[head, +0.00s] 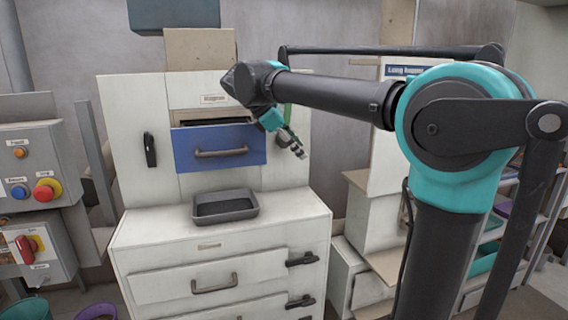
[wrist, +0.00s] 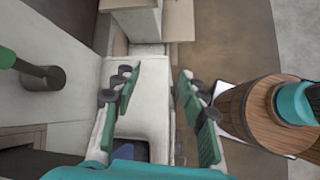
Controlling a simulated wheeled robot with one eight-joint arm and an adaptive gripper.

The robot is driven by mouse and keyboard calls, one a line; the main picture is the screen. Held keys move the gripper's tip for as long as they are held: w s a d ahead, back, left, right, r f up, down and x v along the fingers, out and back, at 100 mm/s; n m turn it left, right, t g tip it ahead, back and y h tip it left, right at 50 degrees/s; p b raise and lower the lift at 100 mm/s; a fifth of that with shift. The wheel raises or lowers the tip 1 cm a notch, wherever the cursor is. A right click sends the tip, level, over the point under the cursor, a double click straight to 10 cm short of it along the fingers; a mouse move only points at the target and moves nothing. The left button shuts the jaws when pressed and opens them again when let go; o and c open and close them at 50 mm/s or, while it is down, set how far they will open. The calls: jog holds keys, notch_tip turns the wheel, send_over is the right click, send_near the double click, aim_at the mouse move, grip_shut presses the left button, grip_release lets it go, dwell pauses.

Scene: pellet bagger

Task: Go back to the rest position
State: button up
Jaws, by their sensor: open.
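My gripper (head: 297,148) hangs from the end of my raised arm, in front of the right side of the white machine. It is near the right edge of the blue drawer (head: 222,158), at about the drawer's height. In the wrist view, my gripper (wrist: 157,76) has its two green-padded fingers spread wide apart with nothing between them. The blue drawer, under a label reading "Magnet", stands out a little from the machine front and shows a dark gap above it.
A dark tray (head: 225,207) sits on the white cabinet top (head: 150,228) below the drawer. Button boxes (head: 35,170) stand at the left, shelves at the right. In the wrist view, a green-handled rod (wrist: 40,75) is at left and a wood-grained round thing (wrist: 245,105) at right.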

jog(key=s+d+f+m+g+y, duration=0.15)
jog(key=s+d+f+m, duration=0.35)
jog(key=f, duration=0.7)
jog(key=s+d+f+m+y, duration=0.3)
jog(key=d+f+m, duration=0.3)
jog(key=f, duration=0.6)
jog(key=s+d+f+m+t+y, duration=0.2)
jog(key=s+f+m, duration=0.5)
jog(key=s+f, duration=0.5)
notch_tip(320, 180, down, 2)
jog(key=shift+s+d+f+m+y, duration=0.25)
jog(key=shift+d+m+y, duration=0.2)
jog(key=shift+d, duration=0.7)
jog(key=shift+r, duration=0.1)
